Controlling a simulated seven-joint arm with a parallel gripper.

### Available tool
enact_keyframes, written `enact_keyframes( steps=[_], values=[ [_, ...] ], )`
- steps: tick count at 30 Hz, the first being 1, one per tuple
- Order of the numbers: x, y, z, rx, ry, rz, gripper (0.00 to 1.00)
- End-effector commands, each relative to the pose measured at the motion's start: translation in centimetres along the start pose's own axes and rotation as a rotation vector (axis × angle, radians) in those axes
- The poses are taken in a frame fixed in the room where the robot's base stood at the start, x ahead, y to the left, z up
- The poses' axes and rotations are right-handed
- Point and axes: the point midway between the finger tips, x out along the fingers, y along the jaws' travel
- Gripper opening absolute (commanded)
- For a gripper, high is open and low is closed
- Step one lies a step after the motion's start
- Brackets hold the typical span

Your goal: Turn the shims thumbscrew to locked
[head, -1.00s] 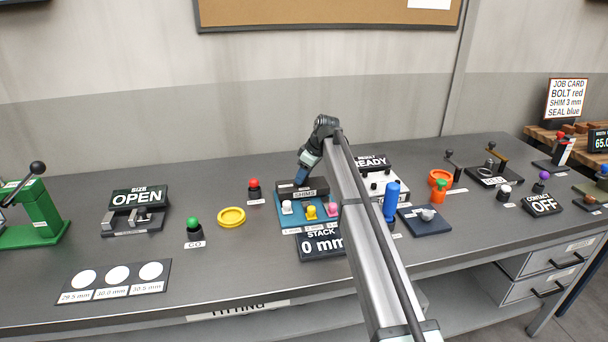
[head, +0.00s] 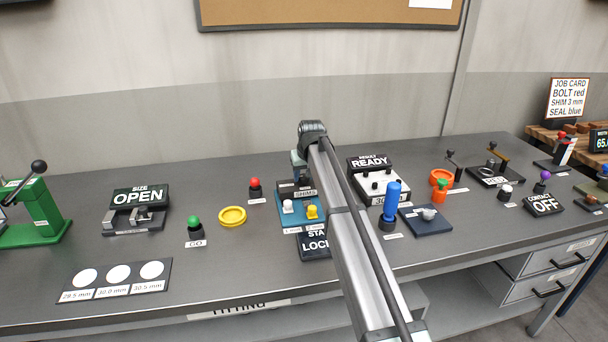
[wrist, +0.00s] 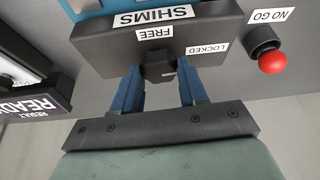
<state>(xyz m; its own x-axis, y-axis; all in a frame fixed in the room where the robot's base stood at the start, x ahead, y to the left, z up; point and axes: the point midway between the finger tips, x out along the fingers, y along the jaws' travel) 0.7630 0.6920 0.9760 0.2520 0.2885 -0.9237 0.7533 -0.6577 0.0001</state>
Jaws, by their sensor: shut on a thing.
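The shims block (wrist: 205,42) is a dark box with SHIMS, FREE and LOCKED labels in the wrist view. It also shows in the head view (head: 285,187) behind the blue shim base (head: 288,208). The dark thumbscrew (wrist: 158,66) sticks out of the block below the FREE label. My gripper (wrist: 160,88) has its two blue fingers on either side of the thumbscrew and is shut on it. In the head view my gripper is mostly hidden by my arm.
A red NO GO button (wrist: 272,62) stands close beside the block. The READY display (head: 369,163) is on its other side. White and yellow knobs (head: 312,212) stand on the shim base. A yellow ring (head: 232,217) lies left of it.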

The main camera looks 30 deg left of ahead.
Motion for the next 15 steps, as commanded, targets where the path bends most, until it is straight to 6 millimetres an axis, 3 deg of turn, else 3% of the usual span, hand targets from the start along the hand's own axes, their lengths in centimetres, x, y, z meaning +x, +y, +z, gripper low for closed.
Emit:
enact_keyframes(
  steps=[15],
  values=[
    [-0.01, -0.04, 0.02, 0.079, -0.001, 0.032, 0.12]
  ],
)
